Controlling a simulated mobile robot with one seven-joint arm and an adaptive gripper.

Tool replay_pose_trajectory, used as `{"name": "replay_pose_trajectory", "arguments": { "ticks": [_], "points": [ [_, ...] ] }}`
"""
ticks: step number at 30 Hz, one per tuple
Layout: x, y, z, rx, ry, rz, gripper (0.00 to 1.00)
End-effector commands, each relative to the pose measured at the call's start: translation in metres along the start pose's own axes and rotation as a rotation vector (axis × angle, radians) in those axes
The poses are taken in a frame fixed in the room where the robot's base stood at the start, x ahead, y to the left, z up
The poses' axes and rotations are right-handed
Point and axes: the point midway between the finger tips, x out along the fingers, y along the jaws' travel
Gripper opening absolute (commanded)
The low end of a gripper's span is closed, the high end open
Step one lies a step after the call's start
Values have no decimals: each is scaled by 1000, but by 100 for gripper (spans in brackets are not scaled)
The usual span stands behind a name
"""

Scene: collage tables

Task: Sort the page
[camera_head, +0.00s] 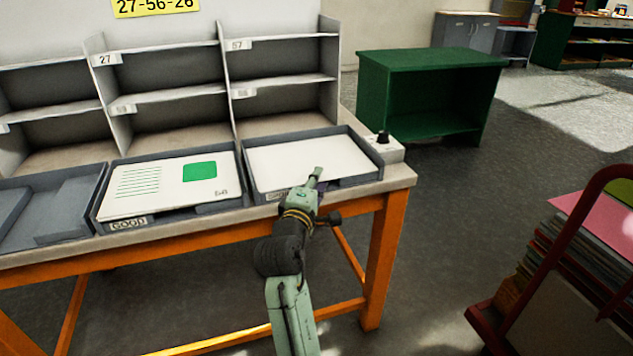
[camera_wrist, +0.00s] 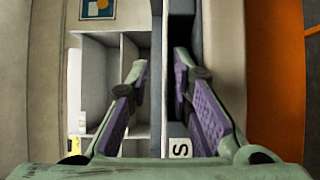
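A page (camera_head: 168,185) with green text lines and a green square lies in the middle tray (camera_head: 245,193), whose label reads GOOD. A blank white page (camera_head: 310,157) lies in the right tray (camera_head: 377,165); its label is mostly hidden behind my gripper. My gripper (camera_head: 318,173) is at the front edge of the right tray. In the wrist view, my gripper (camera_wrist: 160,65) has its two purple-padded fingers apart, with a pale strip and a dark gap between them. I cannot tell whether it touches the page or the tray.
A left grey tray (camera_head: 60,210) shows no page. A grey pigeonhole rack (camera_head: 170,96) stands behind the trays. A small box with a black knob (camera_head: 383,140) sits right of them. A green cabinet (camera_head: 430,62) and a red cart (camera_head: 560,240) stand right, with open floor between.

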Motion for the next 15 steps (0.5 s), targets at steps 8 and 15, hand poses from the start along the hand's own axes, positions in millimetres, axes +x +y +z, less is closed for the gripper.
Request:
{"name": "replay_pose_trajectory", "arguments": {
  "ticks": [8,15],
  "points": [
    [0,-4,0,-1,-1,-9,28],
    [-18,-5,-2,-1,2,-11,28]
  ]
}}
